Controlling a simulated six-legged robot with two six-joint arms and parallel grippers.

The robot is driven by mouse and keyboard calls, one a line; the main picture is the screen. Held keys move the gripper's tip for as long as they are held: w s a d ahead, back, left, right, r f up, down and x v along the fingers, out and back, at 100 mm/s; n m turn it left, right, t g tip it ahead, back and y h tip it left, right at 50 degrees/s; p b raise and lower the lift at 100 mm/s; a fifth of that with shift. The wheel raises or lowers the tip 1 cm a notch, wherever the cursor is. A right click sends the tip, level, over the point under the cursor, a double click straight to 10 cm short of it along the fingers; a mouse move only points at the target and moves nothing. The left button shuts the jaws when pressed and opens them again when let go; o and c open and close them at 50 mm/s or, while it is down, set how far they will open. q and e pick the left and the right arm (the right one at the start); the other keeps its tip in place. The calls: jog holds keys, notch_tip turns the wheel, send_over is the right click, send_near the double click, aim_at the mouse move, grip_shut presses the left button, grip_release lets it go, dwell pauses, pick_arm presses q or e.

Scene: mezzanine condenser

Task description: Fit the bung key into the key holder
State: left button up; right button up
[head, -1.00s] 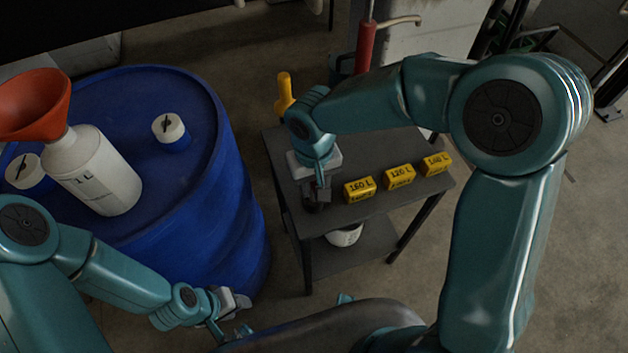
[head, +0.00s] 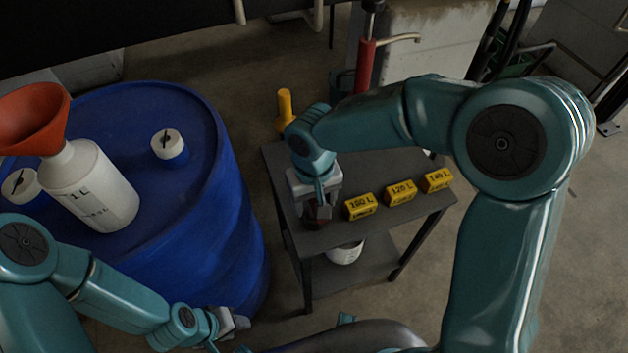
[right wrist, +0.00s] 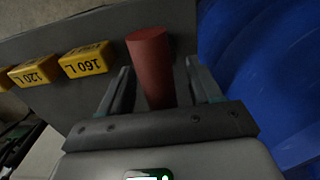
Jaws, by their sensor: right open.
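A red cylinder (right wrist: 150,62) stands between the fingers of my right gripper (right wrist: 160,85) in the right wrist view; it may be the bung key's handle, and I cannot see its lower end. The gripper is open, with a finger on each side and gaps visible. In the head view this gripper (head: 316,210) is low over the left end of the dark table (head: 330,238), with a bit of red at its fingers. My left gripper (head: 236,322) is beside the blue drum, its fingers unclear. I cannot make out the key holder.
Yellow blocks (head: 400,192) marked 160 L, 120 L and 140 L line the table. A yellow object (head: 285,108) stands behind. The blue drum (head: 235,215) is left of the table, carrying a white bottle (head: 95,190) with a red funnel (head: 32,118). A white container (head: 345,253) sits below.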

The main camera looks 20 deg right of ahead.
pick_arm(q)
notch_tip(320, 180, up, 2)
jog(key=shift+r+p, duration=0.25)
jog(key=shift+p, duration=0.9)
pick_arm(e)
notch_tip(320, 180, up, 16)
jog(key=shift+f, duration=0.25)
pick_arm(q)
jog(key=shift+s, duration=0.1)
pick_arm(e)
jog(key=shift+s, duration=0.15)
